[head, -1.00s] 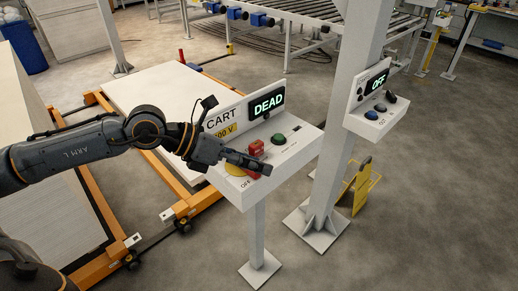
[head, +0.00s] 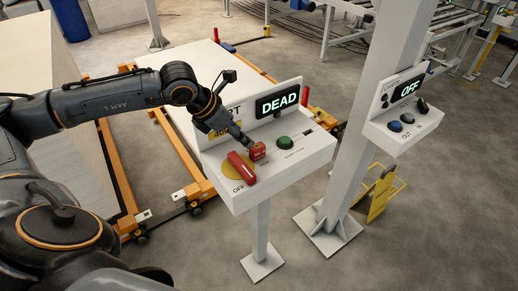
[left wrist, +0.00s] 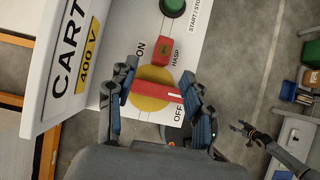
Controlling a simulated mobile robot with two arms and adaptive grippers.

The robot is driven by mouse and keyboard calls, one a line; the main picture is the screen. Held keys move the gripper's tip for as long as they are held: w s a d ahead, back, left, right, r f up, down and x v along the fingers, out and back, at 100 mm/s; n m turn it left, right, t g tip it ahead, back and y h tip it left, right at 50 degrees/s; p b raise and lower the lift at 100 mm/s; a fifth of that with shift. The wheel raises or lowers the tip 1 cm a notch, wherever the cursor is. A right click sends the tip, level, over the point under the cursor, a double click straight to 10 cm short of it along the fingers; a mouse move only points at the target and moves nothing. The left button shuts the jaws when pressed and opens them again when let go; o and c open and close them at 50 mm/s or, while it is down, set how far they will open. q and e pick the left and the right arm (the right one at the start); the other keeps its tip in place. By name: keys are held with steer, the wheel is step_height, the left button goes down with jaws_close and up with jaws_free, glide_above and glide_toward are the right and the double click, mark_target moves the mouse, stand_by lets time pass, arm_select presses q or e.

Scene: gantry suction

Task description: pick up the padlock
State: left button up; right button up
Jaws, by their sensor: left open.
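The padlock appears to be the small red block (head: 257,151) at the hasp on the white cart panel. It also shows in the left wrist view (left wrist: 166,50), beside the HASP label. A red switch handle (head: 242,167) lies across a yellow disc just in front of it. My left gripper (head: 238,134) is open above the panel, close behind and left of the red block. In the left wrist view its fingers (left wrist: 158,72) stand apart over the disc and handle, with the block beyond the tips. My right gripper (left wrist: 241,128) seems to show small at the right; its jaws are unclear.
The panel also carries a green button (head: 285,143) and an upright DEAD display (head: 278,102) close to my left gripper. A grey column (head: 358,130) with an OFF control box (head: 400,128) stands to the right. Open floor lies in front.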

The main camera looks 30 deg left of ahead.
mark_target(256, 147)
arm_select(q)
steer(key=x, duration=0.3)
steer(key=shift+d+p, duration=0.1)
steer(key=shift+p, duration=0.25)
steer(key=p+x, duration=0.2)
steer(key=shift+w+d+f, duration=0.2)
steer(key=shift+d+f, duration=0.05)
steer(key=shift+d, duration=0.05)
steer(key=p+x, duration=0.1)
steer(key=x, duration=0.2)
steer(key=shift+f, duration=0.2)
steer(key=shift+w+f, duration=0.15)
jaws_close()
arm_select(e)
steer(key=r, duration=0.4)
steer(key=shift+s+a+r, duration=0.15)
steer(key=shift+a+r, duration=0.05)
